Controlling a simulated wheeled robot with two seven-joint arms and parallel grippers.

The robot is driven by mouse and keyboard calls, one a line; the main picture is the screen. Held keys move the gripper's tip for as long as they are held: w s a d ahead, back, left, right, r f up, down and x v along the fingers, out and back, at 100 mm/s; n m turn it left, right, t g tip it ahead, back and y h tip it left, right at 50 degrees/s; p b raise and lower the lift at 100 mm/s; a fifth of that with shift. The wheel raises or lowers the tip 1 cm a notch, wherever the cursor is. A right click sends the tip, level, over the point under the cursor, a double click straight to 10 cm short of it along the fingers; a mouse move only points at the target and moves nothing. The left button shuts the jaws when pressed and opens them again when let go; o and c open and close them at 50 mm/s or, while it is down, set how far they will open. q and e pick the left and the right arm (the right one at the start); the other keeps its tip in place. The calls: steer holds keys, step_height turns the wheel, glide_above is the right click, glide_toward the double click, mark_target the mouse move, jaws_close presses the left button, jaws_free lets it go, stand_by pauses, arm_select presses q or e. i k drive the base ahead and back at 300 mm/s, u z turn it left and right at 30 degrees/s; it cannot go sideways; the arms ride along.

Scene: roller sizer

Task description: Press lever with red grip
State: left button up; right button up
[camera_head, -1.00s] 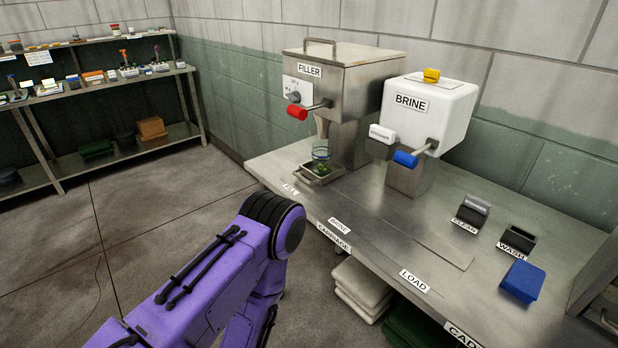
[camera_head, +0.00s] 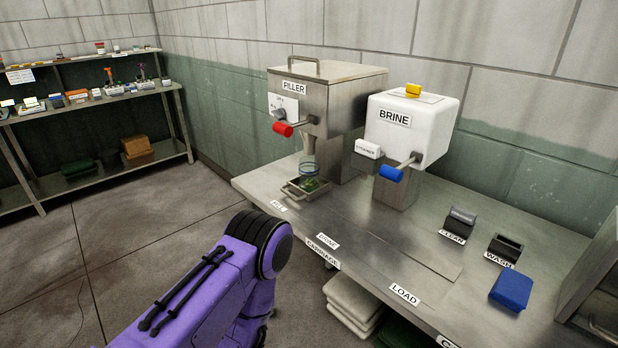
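The red grip (camera_head: 282,129) is on the end of a short metal lever on the front of the steel box labelled FILLER (camera_head: 340,95). The lever sticks out toward the left of the picture. Under the filler's spout, a clear jar (camera_head: 309,172) with a blue rim and green contents stands on a small tray (camera_head: 291,190). My purple arm comes in from the bottom left, and its dark rounded joint is in front of the counter's left end. Neither of my grippers is in the picture, and nothing visible touches the red grip.
A white BRINE box (camera_head: 430,125) with a blue-gripped lever (camera_head: 391,173) stands right of the filler. The steel counter (camera_head: 370,255) is mostly clear in front. A blue block (camera_head: 511,287) and dark holders lie at right. Shelves (camera_head: 150,158) stand far left.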

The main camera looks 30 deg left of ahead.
mark_target(286, 130)
steer(key=k, duration=0.5)
steer(key=u, duration=1.9)
steer(key=i, duration=0.95)
steer(key=z, duration=1.75)
steer(key=i, duration=0.15)
steer(key=z, duration=0.05)
